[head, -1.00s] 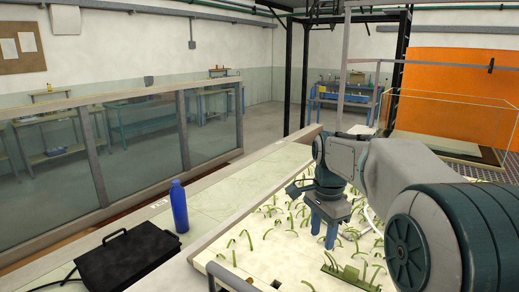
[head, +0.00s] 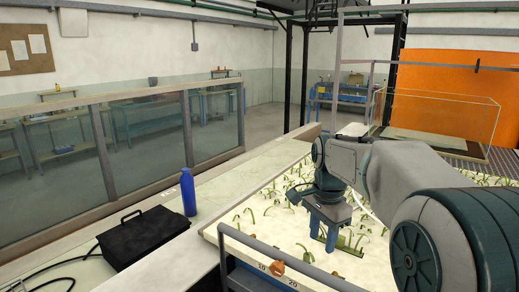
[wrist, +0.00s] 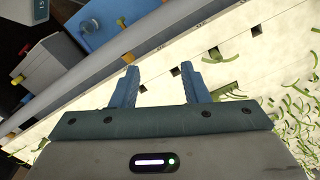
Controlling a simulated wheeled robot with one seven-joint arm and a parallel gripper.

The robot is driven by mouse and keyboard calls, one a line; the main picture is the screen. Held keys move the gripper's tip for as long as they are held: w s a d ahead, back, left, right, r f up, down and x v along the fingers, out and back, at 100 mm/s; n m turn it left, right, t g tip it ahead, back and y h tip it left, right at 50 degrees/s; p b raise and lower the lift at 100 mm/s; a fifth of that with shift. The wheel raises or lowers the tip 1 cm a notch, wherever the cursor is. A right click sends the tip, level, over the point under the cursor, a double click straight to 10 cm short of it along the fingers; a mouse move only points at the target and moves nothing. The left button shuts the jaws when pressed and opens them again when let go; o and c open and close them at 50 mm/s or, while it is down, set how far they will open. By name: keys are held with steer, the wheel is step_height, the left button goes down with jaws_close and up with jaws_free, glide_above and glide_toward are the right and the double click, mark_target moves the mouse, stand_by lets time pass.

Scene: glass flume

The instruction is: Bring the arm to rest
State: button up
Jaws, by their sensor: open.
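My gripper (head: 323,236) hangs at the end of my arm, fingers pointing down, over the pale planted board (head: 262,238) in the head view. Its two blue fingers stand apart with nothing between them. In the wrist view my gripper (wrist: 162,86) also shows open and empty, above the board's edge, where small dark square holes show. My arm reaches in from the right of the head view, bent at the elbow.
Curved green strips stand on the board. A blue bottle (head: 188,191) and a black case (head: 146,237) stand on the ledge to the left. A grey rail (head: 290,262) runs along the board's near edge. A glass tank (head: 445,116) stands behind at right.

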steer(key=s+f+n, duration=0.1)
steer(key=s+n, duration=0.1)
steer(key=s, duration=0.1)
steer(key=s+f+n, duration=0.1)
steer(key=s+n, duration=0.1)
steer(key=s, duration=0.1)
steer(key=s+f+n+t, duration=0.1)
steer(key=s+n, duration=0.1)
steer(key=s, duration=0.1)
steer(key=shift+s, duration=0.35)
steer(key=s+f+n, duration=0.5)
steer(key=s+n, duration=0.1)
steer(key=s, duration=0.3)
step_height(320, 180, down, 9)
steer(key=t+b, duration=0.2)
steer(key=b, duration=0.8)
steer(key=shift+s, duration=0.45)
steer(key=shift+d+r, duration=0.15)
steer(key=shift+r, duration=0.05)
steer(key=shift+c, duration=0.5)
